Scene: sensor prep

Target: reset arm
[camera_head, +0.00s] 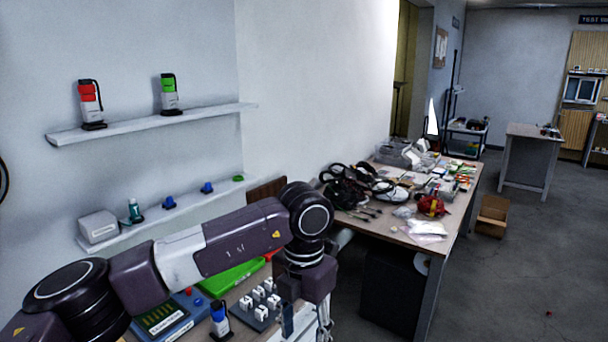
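My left arm (235,240) comes in from the lower left and reaches across the near bench. It bends down at a dark round joint (310,215). Its wrist end (308,280) hangs over the right part of the bench, near a dark block with white pieces (262,302). The fingers of my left gripper cannot be made out clearly at the lower edge, so whether they are open or hold anything is unclear. My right arm and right gripper are not in view.
Below the arm are a blue device (168,318), a green tray (232,278) and a blue-topped device (220,320). Wall shelves (150,123) hold small devices. A cluttered table (455,215) stands behind. Floor on the right is mostly clear, with a cardboard box (491,216).

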